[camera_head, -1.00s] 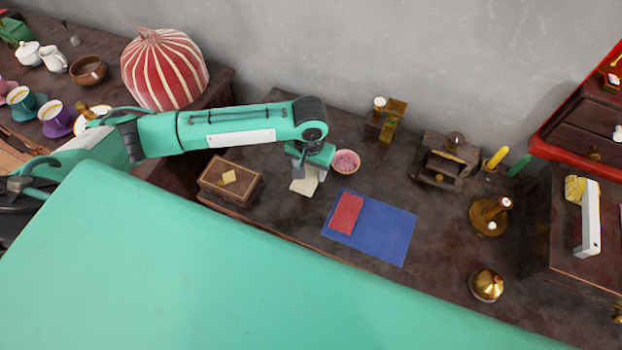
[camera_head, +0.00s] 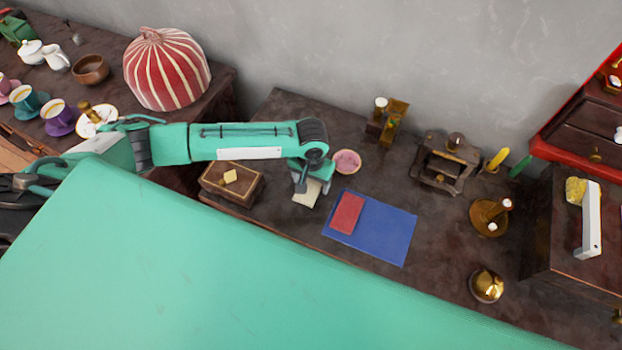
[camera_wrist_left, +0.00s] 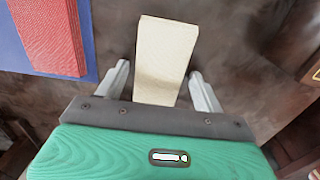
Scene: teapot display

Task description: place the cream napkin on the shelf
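The cream napkin (camera_head: 308,197) lies on the dark table, left of the blue mat. In the left wrist view the napkin (camera_wrist_left: 166,50) is a pale, long rectangle reaching in between my fingers. My left gripper (camera_head: 302,186) is low over the napkin and hides part of it. In the left wrist view my left gripper (camera_wrist_left: 160,80) is open, one finger on each side of the napkin, with narrow gaps showing. My right gripper is not in view. A small wooden stand with an opening (camera_head: 432,180) is at the back right; I cannot tell whether it is the shelf.
A red cloth (camera_head: 346,214) lies on the blue mat (camera_head: 385,245). A wooden box (camera_head: 232,192) stands left of the gripper, and a pink bowl (camera_head: 346,162) is close on its right. Brass pieces (camera_head: 487,286) stand farther right. A red-edged tray (camera_head: 560,150) is at the far right.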

